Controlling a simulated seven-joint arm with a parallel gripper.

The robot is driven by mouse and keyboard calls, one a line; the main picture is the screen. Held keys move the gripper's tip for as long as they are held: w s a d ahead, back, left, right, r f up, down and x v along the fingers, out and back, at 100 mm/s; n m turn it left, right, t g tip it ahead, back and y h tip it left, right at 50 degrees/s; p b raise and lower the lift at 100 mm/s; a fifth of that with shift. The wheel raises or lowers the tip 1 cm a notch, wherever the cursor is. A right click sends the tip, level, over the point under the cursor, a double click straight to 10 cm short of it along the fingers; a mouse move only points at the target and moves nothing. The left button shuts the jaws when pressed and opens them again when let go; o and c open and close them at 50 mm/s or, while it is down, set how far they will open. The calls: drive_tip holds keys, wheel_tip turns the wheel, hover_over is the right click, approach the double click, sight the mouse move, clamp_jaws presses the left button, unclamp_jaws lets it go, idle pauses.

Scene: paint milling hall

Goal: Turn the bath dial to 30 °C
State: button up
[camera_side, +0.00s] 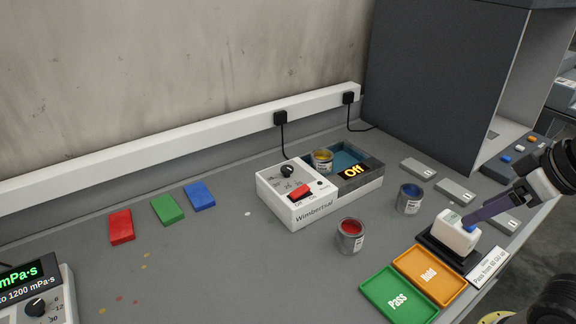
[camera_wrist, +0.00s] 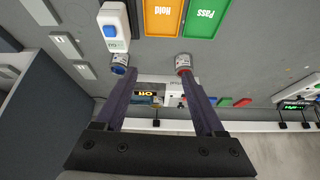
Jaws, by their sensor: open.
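The bath is a white unit (camera_side: 318,215) labelled "Wimbertsal", with a dark basin at its right end. Its small black dial (camera_side: 287,171) sits on the top face; its marks are too small to read. In the wrist view the display (camera_wrist: 146,94) shows between my fingers, but I cannot make out the dial. My gripper (camera_wrist: 158,72) is open and empty. In the side view its dark purple finger (camera_side: 488,209) is at the right, well away from the dial.
A yellow-paint can (camera_side: 322,161) stands at the basin. Green Pass (camera_side: 398,296) and orange Hold (camera_side: 430,275) trays lie in front.

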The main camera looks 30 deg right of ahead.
drive_tip(key=w+a+r, duration=0.1)
drive_tip(key=w+r, duration=0.5)
drive_tip(key=w, duration=0.3)
drive_tip(key=w+a+r, duration=0.1)
drive_tip(key=w+r, duration=0.5)
drive_tip(key=w, duration=0.3)
drive_tip(key=g, duration=0.2)
hover_over(287, 168)
drive_tip(key=s, duration=0.6)
wheel_tip(287, 168, down, 10)
drive_tip(key=shift+n+t, duration=0.3)
drive_tip(key=x, duration=1.3)
drive_tip(key=shift+f, duration=0.3)
drive_tip(key=shift+a, duration=0.1)
clamp_jaws()
